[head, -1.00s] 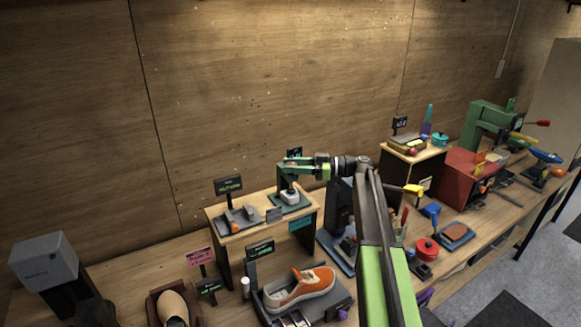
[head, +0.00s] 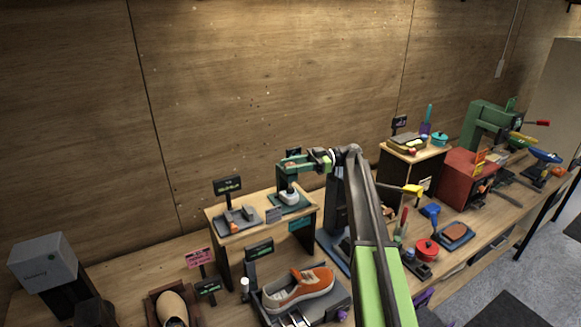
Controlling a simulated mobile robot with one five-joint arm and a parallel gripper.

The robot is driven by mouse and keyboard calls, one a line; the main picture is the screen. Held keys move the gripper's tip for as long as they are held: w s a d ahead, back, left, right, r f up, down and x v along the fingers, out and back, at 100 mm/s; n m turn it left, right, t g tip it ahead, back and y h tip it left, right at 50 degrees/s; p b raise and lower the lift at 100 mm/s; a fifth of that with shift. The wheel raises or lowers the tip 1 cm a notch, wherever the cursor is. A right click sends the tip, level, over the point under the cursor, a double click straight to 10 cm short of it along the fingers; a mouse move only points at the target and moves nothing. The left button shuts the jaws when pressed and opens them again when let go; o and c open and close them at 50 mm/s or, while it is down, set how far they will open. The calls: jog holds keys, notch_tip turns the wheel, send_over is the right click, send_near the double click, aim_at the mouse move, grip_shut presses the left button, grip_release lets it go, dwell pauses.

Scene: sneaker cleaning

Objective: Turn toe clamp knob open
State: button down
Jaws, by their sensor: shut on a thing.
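My gripper (head: 313,161) is at the end of my raised arm, against the upper right end of a small green clamp-like stand (head: 284,174). Its jaws look closed there, on what seems to be a knob, but the fingertips and the held part are too small to make out. A white piece (head: 290,198) sits at the foot of the stand. An orange sneaker (head: 303,288) lies on a dark tray below, with a small purple knob (head: 342,313) at the tray's right side, well apart from my gripper.
The green stand is on a wooden riser (head: 227,245) with grey blocks and a sign. A dark column (head: 337,205) stands just right of it. A red pot (head: 427,249), a red box (head: 468,178) and a green machine (head: 487,123) are further right. A brown shoe (head: 172,308) is front left.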

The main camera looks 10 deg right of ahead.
jog(key=shift+s+a+f, duration=0.1)
jog(key=shift+a, duration=0.1)
jog(key=c, duration=1.2)
grip_release()
jog(key=shift+c, duration=0.2)
jog(key=o, duration=0.3)
jog(key=shift+a, duration=0.15)
jog(key=shift+o, duration=0.2)
